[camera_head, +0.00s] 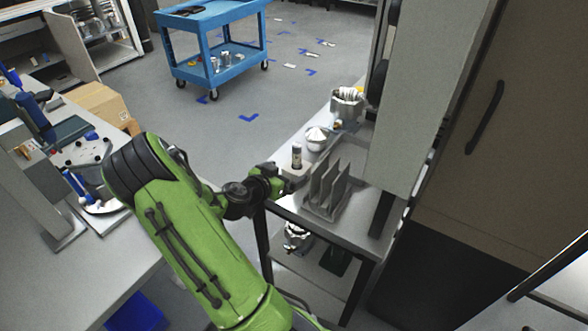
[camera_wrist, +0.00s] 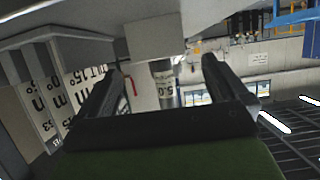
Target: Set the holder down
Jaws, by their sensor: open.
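The holder looks like a light grey block (camera_head: 295,172) with a short dark-topped cylinder standing on it, at the near left edge of a grey bench. In the wrist view the block (camera_wrist: 155,38) and its cylinder (camera_wrist: 163,85), marked "5.0", appear upside down between my fingers. My gripper (camera_head: 284,179) is at the bench edge, right by the block. In the wrist view my gripper (camera_wrist: 162,64) is open, with a visible gap between each fingertip and the block. The block's contact with the bench is hard to make out.
A rack of upright grey plates (camera_head: 325,187) stands close right of the block. A white cone-topped part (camera_head: 317,139) and a metal housing (camera_head: 347,104) stand behind. A tall grey cabinet (camera_head: 415,90) bounds the right. A blue cart (camera_head: 213,41) stands far off on open floor.

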